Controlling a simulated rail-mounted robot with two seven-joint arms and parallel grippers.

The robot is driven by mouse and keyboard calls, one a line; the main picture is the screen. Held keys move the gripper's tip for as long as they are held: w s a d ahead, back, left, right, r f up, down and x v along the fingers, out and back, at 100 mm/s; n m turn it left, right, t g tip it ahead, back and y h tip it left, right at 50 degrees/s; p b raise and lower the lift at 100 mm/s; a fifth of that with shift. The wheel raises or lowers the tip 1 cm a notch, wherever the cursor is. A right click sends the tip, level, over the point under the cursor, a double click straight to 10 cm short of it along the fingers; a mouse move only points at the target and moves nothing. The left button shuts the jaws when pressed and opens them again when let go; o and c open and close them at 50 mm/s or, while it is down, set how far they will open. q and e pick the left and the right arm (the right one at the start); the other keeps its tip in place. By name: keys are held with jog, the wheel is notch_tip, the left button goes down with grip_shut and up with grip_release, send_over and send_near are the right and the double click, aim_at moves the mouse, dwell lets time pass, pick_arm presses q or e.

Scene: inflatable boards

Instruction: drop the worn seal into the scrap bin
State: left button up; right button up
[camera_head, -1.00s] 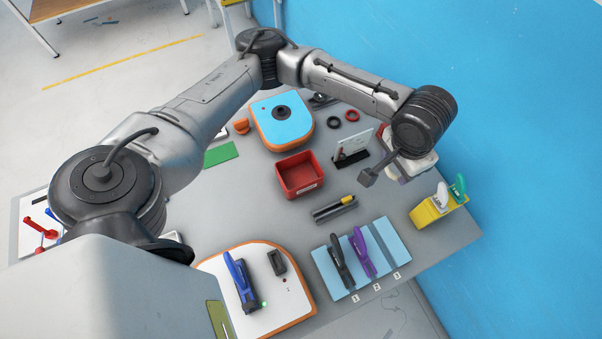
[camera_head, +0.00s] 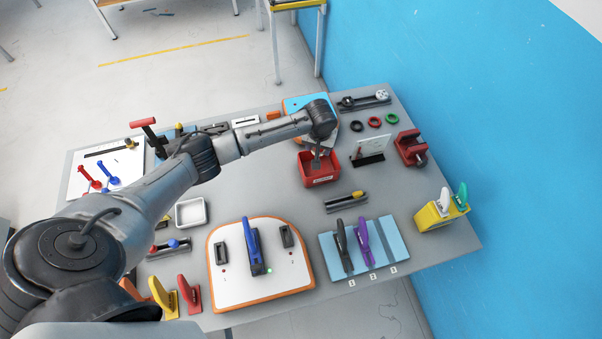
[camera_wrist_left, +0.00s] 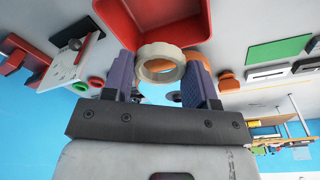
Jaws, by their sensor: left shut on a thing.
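The worn seal (camera_wrist_left: 160,50) is a cream-white ring, seen in the left wrist view between the purple finger pads. My left gripper (camera_wrist_left: 162,76) is shut on it. In the head view my left gripper (camera_head: 316,162) hangs pointing down over the red scrap bin (camera_head: 320,182), close to its opening; the seal cannot be made out there. The bin is open-topped with a small label too small to read. In the left wrist view the bin (camera_wrist_left: 207,22) lies just beyond the seal. My right gripper is not in view.
Behind the bin is a blue-topped board (camera_head: 296,103), partly hidden by my arm. Black (camera_head: 351,127), red (camera_head: 374,117) and green rings lie to the right, near a clear stand (camera_head: 372,157) and red vise (camera_head: 407,142). A tool tray (camera_head: 345,204) lies in front.

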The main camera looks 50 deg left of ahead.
pick_arm(q)
jog(key=shift+a+f+m, duration=0.15)
jog(key=shift+a+m, duration=0.15)
jog(key=shift+a, duration=0.3)
jog(key=shift+w, duration=0.2)
jog(key=shift+w+a+m, duration=0.1)
jog(key=shift+w+m, duration=0.35)
jog(key=shift+m, duration=0.25)
notch_tip(320, 180, down, 6)
jog(key=b, duration=0.7)
jog(key=shift+s, duration=0.1)
jog(key=o, duration=1)
jog(key=shift+c, duration=0.2)
